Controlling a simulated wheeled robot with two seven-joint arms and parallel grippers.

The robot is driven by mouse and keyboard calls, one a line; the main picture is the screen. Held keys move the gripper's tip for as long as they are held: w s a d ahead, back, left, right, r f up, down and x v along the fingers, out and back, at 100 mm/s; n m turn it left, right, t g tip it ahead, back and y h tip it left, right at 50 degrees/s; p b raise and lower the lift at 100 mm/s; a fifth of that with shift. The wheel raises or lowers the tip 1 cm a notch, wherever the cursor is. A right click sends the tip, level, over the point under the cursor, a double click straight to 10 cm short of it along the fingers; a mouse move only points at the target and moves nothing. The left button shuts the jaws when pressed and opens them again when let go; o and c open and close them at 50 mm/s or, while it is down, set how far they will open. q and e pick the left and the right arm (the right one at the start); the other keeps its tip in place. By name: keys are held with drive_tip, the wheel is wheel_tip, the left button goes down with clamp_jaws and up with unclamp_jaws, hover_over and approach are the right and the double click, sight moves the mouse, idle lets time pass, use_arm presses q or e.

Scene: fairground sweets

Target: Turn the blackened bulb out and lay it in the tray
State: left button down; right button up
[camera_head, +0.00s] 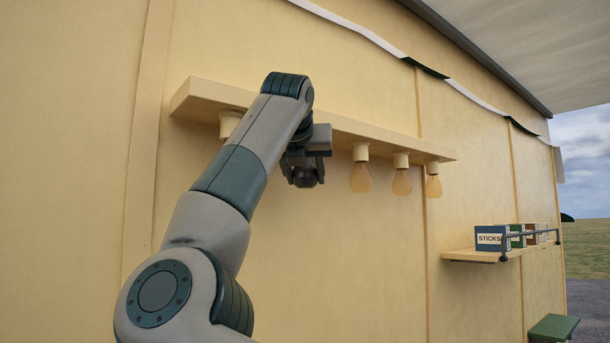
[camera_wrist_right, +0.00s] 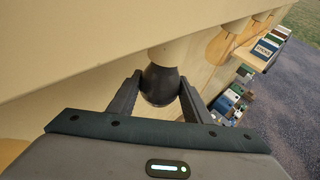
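The blackened bulb (camera_head: 305,178) hangs below the wall ledge, dark and upright. In the right wrist view the dark bulb (camera_wrist_right: 161,84) sits directly under a pale socket (camera_wrist_right: 168,53). My right gripper (camera_head: 304,172) is around it from below, one finger on each side. In the wrist view the fingertips (camera_wrist_right: 161,80) meet the bulb's sides with no clear gap. My left gripper is not in view. No tray can be made out for certain; a green-topped surface (camera_head: 553,327) shows at the lower right.
Amber bulbs (camera_head: 360,178) hang from the ledge (camera_head: 385,137) to the right of the gripper. A socket (camera_head: 229,123) shows left of my arm, its lower part partly hidden. The wall is close behind.

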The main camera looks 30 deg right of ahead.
drive_tip(key=shift+m+g+p, duration=0.3)
drive_tip(key=shift+p, duration=0.3)
drive_tip(key=shift+m+g+h+p, duration=0.4)
drive_tip(key=shift+m+h+p, duration=0.2)
drive_tip(key=shift+h+p, duration=0.1)
drive_tip(key=o, duration=1.1)
